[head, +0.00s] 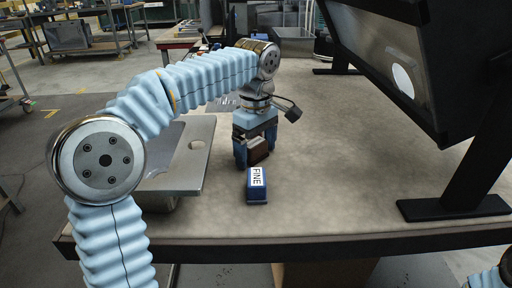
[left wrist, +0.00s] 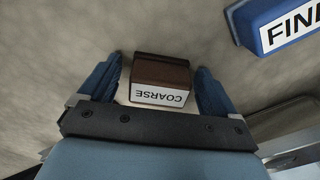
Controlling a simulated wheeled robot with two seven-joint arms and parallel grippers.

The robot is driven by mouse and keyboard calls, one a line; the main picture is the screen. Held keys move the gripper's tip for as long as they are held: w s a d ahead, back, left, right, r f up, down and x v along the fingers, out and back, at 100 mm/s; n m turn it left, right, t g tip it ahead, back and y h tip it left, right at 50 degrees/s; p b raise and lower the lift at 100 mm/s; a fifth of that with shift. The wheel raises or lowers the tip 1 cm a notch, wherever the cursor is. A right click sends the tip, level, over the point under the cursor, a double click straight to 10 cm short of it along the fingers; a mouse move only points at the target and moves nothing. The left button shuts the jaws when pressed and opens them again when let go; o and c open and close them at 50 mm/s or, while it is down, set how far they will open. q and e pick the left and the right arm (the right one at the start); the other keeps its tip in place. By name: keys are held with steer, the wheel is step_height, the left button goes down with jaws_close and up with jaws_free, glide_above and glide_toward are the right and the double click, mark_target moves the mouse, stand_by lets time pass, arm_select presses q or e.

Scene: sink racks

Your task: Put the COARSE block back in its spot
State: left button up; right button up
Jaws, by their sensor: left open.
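The COARSE block (left wrist: 161,80) is brown with a white label and sits on the table in the left wrist view, its label upside down there. In the head view the brown block (head: 257,153) shows partly behind my left gripper (head: 254,160). That gripper points down with its two blue fingers apart, one on each side of the block. In the left wrist view the open left gripper (left wrist: 160,92) shows gaps between its fingers and the block. Which spot belongs to the block is not clear from these views.
A blue FINE block (head: 257,186) stands just in front of the left gripper; it also shows in the left wrist view (left wrist: 275,24). A metal sink or tray edge (head: 180,178) lies to the left. A dark stand (head: 455,207) is at the right. The table between is clear.

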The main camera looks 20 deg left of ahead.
mark_target(256, 143)
arm_select(q)
steer(key=shift+r, duration=0.15)
step_height(256, 143, up, 12)
steer(key=p, duration=0.3)
steer(key=shift+p, duration=0.3)
stand_by(0.8)
